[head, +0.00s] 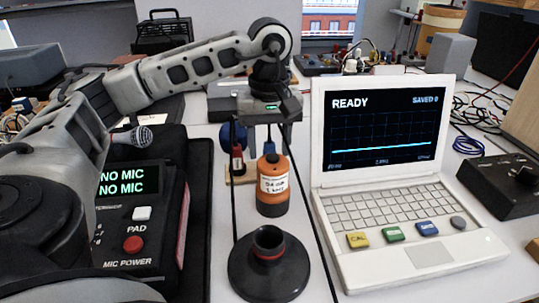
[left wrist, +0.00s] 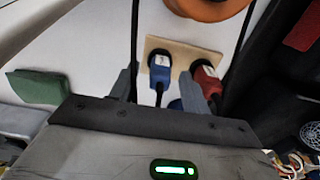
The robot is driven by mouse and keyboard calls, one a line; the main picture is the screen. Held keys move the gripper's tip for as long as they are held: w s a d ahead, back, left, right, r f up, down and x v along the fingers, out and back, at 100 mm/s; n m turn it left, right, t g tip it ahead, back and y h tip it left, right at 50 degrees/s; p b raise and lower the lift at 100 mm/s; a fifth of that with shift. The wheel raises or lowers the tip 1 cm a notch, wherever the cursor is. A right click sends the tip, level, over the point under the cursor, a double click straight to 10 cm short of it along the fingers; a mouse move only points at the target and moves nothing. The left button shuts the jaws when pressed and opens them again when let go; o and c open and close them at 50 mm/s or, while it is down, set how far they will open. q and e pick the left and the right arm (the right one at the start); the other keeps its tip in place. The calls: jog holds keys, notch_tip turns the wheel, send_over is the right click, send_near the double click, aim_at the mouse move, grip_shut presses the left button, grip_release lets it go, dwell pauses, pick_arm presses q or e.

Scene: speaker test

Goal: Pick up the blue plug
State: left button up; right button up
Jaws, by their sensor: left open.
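The blue plug (left wrist: 160,68) stands in a small wooden board (left wrist: 183,50), with a dark cable running from it. In the left wrist view it lies between the two fingers of my left gripper (left wrist: 160,83), which is open and holds nothing; I cannot tell whether they touch it. The red plug (left wrist: 206,79) stands beside it in the same board, near the right finger. In the head view, my left gripper (head: 259,143) points down behind the orange cylinder. There the blue plug is mostly hidden; the red plug (head: 237,161) shows to its left. My right gripper is not in view.
A labelled orange cylinder (head: 273,188) stands in front of the board. A black round holder (head: 268,272) stands nearer. An open white laptop (head: 420,246) reads READY at right. A box with NO MIC displays (head: 146,238) and a microphone (head: 140,135) are at left.

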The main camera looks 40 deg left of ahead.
pick_arm(q)
grip_shut()
jog(key=shift+r, duration=0.15)
